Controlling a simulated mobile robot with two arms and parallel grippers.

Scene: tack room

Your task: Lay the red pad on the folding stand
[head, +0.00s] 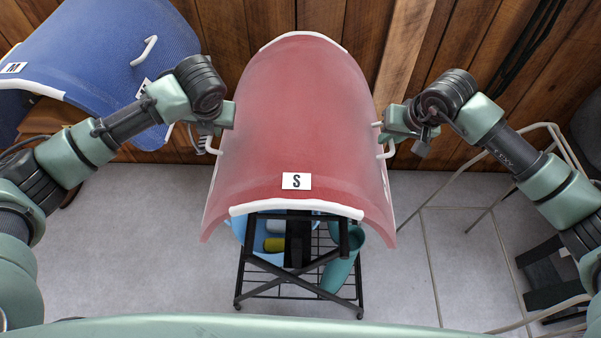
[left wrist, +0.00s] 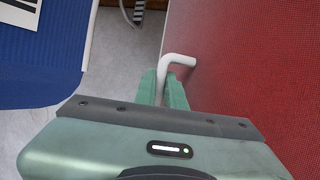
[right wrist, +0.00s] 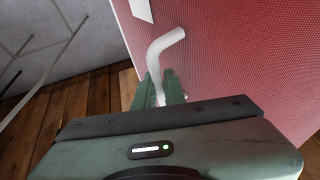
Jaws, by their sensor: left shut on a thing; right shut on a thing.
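The red pad (head: 300,110) is a large arched sheet with white edging and an "S" label, in the middle of the head view. The folding stand (head: 246,270), black with crossed legs, is under its near end. The pad hides the stand's top, so I cannot tell whether they touch. My left gripper (head: 217,137) is shut on the pad's left white handle, which shows between the fingers in the left wrist view (left wrist: 178,60). My right gripper (head: 383,137) is shut on the right white handle, also in the right wrist view (right wrist: 160,48).
A blue pad (head: 100,60) marked "M" lies at the upper left. A blue bin (head: 262,262), a yellow item (head: 274,244) and a teal container (head: 340,272) sit low in the stand. A pale metal frame (head: 430,250) is at the right. A wooden wall (head: 240,30) closes the back.

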